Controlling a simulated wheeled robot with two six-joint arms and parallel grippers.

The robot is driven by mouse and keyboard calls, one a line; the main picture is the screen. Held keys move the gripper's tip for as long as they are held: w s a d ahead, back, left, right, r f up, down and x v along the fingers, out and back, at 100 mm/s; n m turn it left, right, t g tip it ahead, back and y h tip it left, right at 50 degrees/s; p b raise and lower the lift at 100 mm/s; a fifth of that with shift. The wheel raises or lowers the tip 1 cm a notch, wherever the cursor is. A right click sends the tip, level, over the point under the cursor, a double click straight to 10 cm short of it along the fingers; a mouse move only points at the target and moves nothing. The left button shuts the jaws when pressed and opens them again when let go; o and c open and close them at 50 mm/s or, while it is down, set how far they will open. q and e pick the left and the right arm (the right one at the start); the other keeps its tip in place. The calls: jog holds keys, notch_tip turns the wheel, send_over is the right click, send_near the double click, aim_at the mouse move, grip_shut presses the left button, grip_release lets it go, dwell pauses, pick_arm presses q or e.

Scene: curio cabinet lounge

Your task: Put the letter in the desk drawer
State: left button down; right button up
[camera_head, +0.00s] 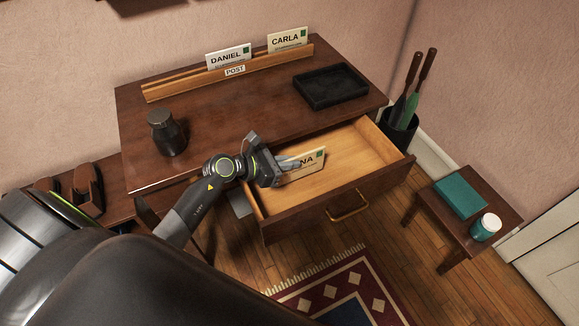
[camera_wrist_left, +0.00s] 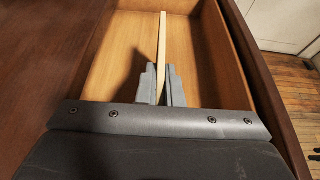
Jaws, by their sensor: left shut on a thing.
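My left gripper (camera_head: 279,168) is shut on a cream letter (camera_head: 309,160) with a green stamp; the name on it is partly hidden by the fingers, with "NA" showing. The letter is on edge within the outline of the open desk drawer (camera_head: 350,155). In the left wrist view the letter (camera_wrist_left: 162,45) shows as a thin edge between the fingers (camera_wrist_left: 164,88), over the drawer's bare wooden floor (camera_wrist_left: 112,52). I cannot tell whether the letter touches the drawer floor. The drawer is pulled out of the desk (camera_head: 215,115) and shows nothing else inside.
A wooden post rack (camera_head: 190,83) at the back holds letters marked DANIEL (camera_head: 229,57) and CARLA (camera_head: 288,40). A black tray (camera_head: 331,87) and dark jar (camera_head: 167,133) stand on the desktop. A holder with long-handled tools (camera_head: 400,130) and a small table (camera_head: 455,215) stand at right.

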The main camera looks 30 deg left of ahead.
pick_arm(q)
jog(key=shift+f, duration=0.95)
pick_arm(e)
jog(key=shift+w, duration=0.4)
jog(key=shift+s+f, duration=0.1)
pick_arm(q)
jog(key=shift+f, duration=0.15)
jog(key=c, duration=1.6)
grip_release()
jog(key=shift+o, duration=0.2)
pick_arm(e)
jog(key=shift+s+f, duration=0.1)
jog(key=shift+s, duration=0.05)
